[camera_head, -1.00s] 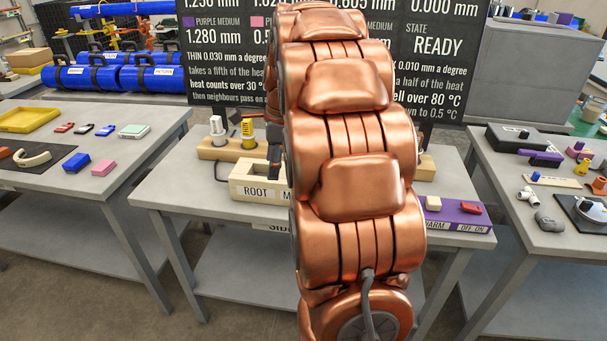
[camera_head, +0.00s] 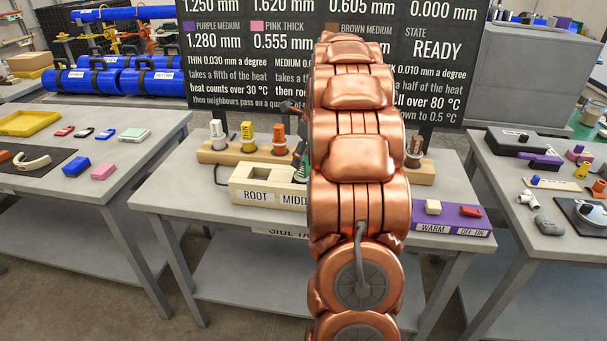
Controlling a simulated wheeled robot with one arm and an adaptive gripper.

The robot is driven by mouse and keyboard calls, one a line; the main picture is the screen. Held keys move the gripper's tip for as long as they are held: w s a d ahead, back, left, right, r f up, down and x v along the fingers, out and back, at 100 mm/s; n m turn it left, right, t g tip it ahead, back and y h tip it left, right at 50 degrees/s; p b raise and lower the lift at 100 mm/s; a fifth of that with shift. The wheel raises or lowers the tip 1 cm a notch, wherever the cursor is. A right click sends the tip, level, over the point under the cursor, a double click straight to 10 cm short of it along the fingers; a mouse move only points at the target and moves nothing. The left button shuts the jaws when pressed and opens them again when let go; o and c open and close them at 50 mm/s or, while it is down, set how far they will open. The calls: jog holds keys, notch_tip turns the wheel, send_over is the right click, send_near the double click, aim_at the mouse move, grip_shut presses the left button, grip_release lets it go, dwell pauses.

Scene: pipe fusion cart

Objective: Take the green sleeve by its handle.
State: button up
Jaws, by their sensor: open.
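The green sleeve (camera_head: 303,170) shows as a small dark green piece at the left edge of my arm, over the side table; most of it, and its handle, are hidden. My gripper (camera_head: 300,150) shows only as a dark part at the same edge, just above the green piece. The rest of it is behind my copper arm. I cannot tell whether it touches the sleeve.
A wooden rack (camera_head: 208,157) holds white (camera_head: 217,131), yellow (camera_head: 247,134) and orange-topped (camera_head: 279,140) pieces left of my arm. A pale block (camera_head: 243,196) labelled ROOT stands in front. A purple box (camera_head: 458,217) lies at right. The table's front left is bare.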

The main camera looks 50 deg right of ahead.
aim_at(302, 166)
jog(key=p+x, duration=0.1)
jog(key=x, duration=0.3)
jog(key=shift+s+f, duration=0.1)
jog(key=shift+f, duration=0.05)
jog(key=shift+d, duration=0.1)
jog(key=shift+c, duration=0.4)
grip_shut()
